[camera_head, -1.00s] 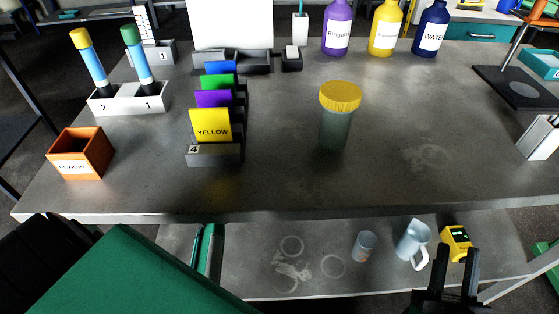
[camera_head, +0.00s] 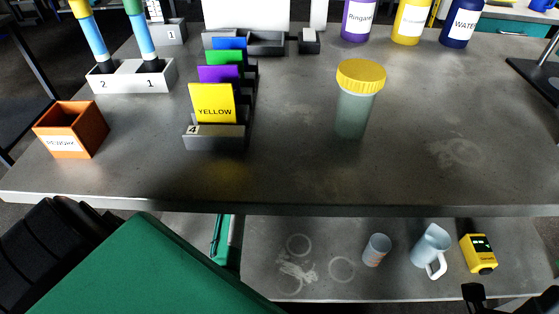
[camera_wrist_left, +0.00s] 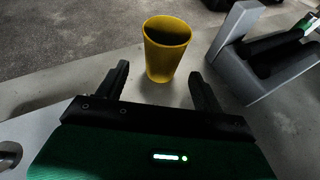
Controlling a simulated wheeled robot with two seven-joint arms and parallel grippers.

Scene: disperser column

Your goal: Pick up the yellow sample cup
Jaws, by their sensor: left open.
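A yellow cup (camera_wrist_left: 166,52) with an open top and dark inside stands upright on a pale grey surface in the left wrist view. My left gripper (camera_wrist_left: 159,72) is open and empty, and its fingertips point towards the cup from either side, seemingly just short of it. I do not make out this cup or the left fingers in the head view. My right gripper (camera_head: 514,291) shows only its dark fingertips at the bottom right, spread apart with nothing visible between them.
A yellow-lidded jar (camera_head: 356,100), a card rack (camera_head: 215,138), an orange box (camera_head: 72,130) and a tube holder (camera_head: 128,80) stand on the bench. A lower shelf holds a beaker (camera_head: 376,250), a jug (camera_head: 430,248) and a yellow device (camera_head: 480,254). A grey rack (camera_wrist_left: 255,60) is right of the cup.

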